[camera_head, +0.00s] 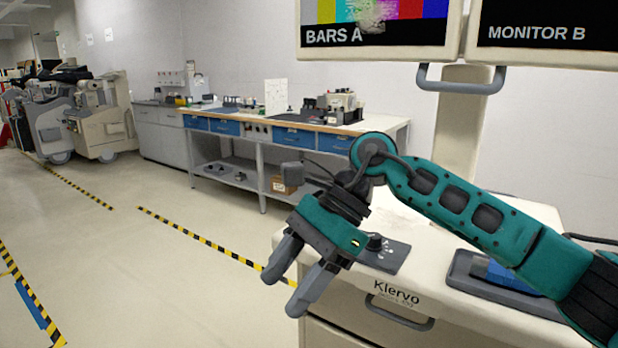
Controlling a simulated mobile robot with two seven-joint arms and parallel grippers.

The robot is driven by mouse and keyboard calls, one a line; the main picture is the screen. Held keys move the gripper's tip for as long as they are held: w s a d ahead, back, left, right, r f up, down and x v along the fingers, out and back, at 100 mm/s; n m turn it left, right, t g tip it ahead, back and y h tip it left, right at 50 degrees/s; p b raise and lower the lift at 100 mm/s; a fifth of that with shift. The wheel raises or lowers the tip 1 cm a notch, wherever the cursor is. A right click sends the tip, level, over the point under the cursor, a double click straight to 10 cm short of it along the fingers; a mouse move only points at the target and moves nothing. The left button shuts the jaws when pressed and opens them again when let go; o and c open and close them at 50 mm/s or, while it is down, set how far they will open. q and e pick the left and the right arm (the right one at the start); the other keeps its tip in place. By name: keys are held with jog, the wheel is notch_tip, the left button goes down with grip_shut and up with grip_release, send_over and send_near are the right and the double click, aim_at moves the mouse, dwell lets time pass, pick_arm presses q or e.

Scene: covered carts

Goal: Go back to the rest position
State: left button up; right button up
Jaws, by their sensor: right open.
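My right arm reaches in from the right edge over a white cart. My right gripper (291,287) points down and to the left, in front of the cart's left front corner. Its two fingers are apart with nothing between them. My left gripper is not in the camera_head view.
The white cart (345,321), marked Klervo, has a drawer handle, a dark control panel (385,257) and a dark tray (505,295) on top. Two monitors (378,25) hang above. A workbench (375,125) stands behind. The floor at left, with striped tape, is free.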

jog(key=s+a+r+m+y, duration=0.2)
jog(key=s+a+m+y, duration=0.3)
jog(key=m+y, duration=0.7)
jog(key=w+d+f+m+t+h+p, duration=0.1)
jog(key=w+d+f+m+t+h, duration=0.4)
jog(key=m+t, duration=0.85)
jog(key=w+d+f+m+t+h+p, duration=0.15)
jog(key=d+f+m+t, duration=0.55)
jog(key=m, duration=1.1)
pick_arm(q)
jog(key=shift+s+a+r+y, duration=0.3)
jog(key=shift+s+a+r, duration=0.2)
jog(key=shift+r, duration=0.2)
pick_arm(e)
jog(key=s+d+f+m+g+h, duration=0.2)
jog(key=s+d+f+m+h, duration=0.3)
jog(key=f, duration=0.6)
jog(key=s+d+f+m+g+h, duration=0.3)
jog(key=s+d+f+m+h, duration=0.2)
jog(key=s+d+f+m, duration=0.3)
notch_tip(320, 180, down, 3)
jog(key=shift+s+r+m+g+h, duration=0.1)
jog(key=shift+s+m+g+h, duration=0.25)
jog(key=shift+s+m, duration=0.65)
pick_arm(q)
jog(key=shift+w+d+r, duration=0.1)
